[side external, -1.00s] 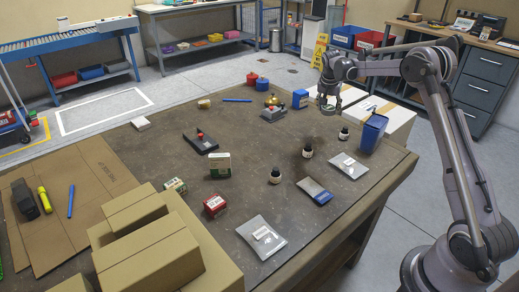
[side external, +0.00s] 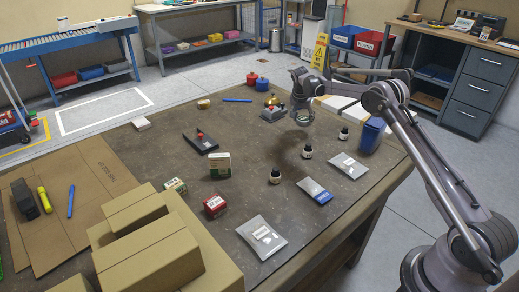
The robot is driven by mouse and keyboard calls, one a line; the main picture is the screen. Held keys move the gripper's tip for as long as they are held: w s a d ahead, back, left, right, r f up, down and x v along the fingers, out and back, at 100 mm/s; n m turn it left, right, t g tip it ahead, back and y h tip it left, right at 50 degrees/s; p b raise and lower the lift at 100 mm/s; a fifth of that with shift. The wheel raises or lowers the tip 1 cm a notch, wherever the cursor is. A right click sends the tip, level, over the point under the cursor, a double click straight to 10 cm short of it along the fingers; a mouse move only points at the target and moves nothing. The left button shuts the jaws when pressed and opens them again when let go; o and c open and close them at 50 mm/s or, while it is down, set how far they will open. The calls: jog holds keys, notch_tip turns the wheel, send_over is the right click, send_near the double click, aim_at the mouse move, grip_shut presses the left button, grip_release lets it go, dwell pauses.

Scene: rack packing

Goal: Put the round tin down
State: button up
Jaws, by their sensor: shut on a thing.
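My gripper (side external: 303,116) points down over the far right part of the brown worktable (side external: 240,195). It is shut on the round tin (side external: 303,121), a small thing mostly hidden between the fingers. The tin is at or just above the tabletop; I cannot tell whether it touches. A dark shadow lies on the table in front of the gripper.
Dark bottles (side external: 306,152) stand in front, and a blue bin (side external: 371,134) is to the right. A green-and-white box (side external: 220,165) stands mid-table. Bare tabletop lies between them.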

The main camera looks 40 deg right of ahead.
aim_at(302, 125)
jog(key=shift+f, duration=2)
jog(key=shift+f, duration=0.15)
jog(key=o, duration=1.3)
